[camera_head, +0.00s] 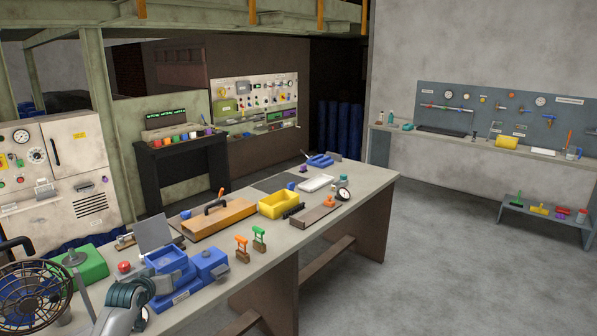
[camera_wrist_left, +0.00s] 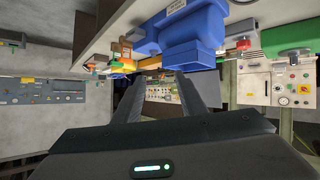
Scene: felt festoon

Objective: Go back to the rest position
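My left gripper (camera_wrist_left: 160,88) shows in the left wrist view with its two dark fingers apart. Nothing is held between them, and background panels show through the gap. In the head view a grey-teal part of my arm (camera_head: 125,300) shows at the lower left, in front of the workbench (camera_head: 345,205). The fingertips are not clear there. A blue machine (camera_head: 180,275) on the bench stands beside that arm. It also shows large and upside down at the top of the left wrist view (camera_wrist_left: 180,32). My right gripper is in neither view.
The bench also holds an orange-brown block (camera_head: 218,218), a yellow bin (camera_head: 279,204), a green box (camera_head: 85,263) and small stamp-like tools (camera_head: 259,238). A caged fan (camera_head: 32,298) stands at the lower left. The floor (camera_head: 450,250) right of the bench is clear.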

